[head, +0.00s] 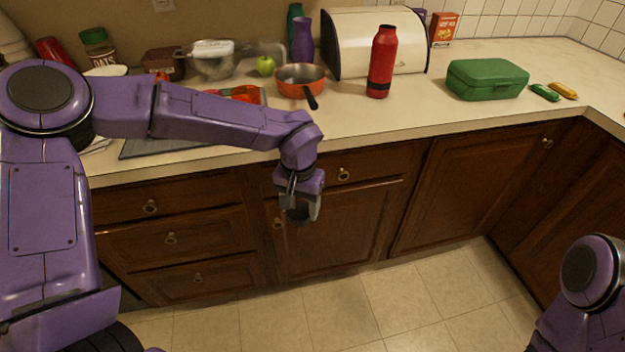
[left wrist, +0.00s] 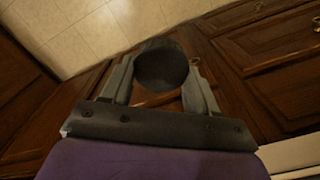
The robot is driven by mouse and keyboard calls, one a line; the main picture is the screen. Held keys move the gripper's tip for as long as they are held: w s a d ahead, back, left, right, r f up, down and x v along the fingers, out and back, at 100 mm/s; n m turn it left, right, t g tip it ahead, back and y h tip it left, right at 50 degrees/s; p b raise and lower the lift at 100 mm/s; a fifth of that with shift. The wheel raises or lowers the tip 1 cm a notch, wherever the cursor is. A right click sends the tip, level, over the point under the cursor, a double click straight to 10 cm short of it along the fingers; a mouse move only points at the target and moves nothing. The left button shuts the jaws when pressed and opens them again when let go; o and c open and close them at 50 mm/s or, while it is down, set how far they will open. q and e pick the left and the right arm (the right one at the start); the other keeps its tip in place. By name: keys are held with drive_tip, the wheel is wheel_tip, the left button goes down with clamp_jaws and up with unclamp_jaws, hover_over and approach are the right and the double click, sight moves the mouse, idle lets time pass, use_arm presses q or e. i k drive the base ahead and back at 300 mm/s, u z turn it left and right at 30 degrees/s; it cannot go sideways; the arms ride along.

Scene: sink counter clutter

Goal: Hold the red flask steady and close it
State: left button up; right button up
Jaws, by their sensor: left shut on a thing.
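The red flask (head: 381,65) stands upright on the counter, in front of the bread bin, with dark bands near its base. It is too small to tell whether its mouth is open. My left gripper (head: 301,205) is in front of the cabinets, below the counter edge and to the left of the flask. It is shut on a dark round lid-like piece (left wrist: 162,66), which sits between both fingers in the left wrist view. No gripper touches the flask. My right gripper is out of view; only part of my right arm shows at the lower right.
An orange pan (head: 300,76) with its handle toward the front edge stands left of the flask. A cream bread bin (head: 352,45) is behind the flask. A green box (head: 487,79) is to the right. The counter between flask and green box is clear.

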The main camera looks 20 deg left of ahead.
sight(385, 44)
drive_tip(key=u, duration=0.55)
drive_tip(key=k, duration=1.3)
drive_tip(key=z, duration=0.2)
drive_tip(key=i, duration=0.55)
drive_tip(key=z, duration=0.7)
drive_tip(key=i, duration=0.8)
drive_tip(key=u, duration=0.7)
drive_tip(key=i, duration=0.45)
drive_tip(key=u, duration=0.4)
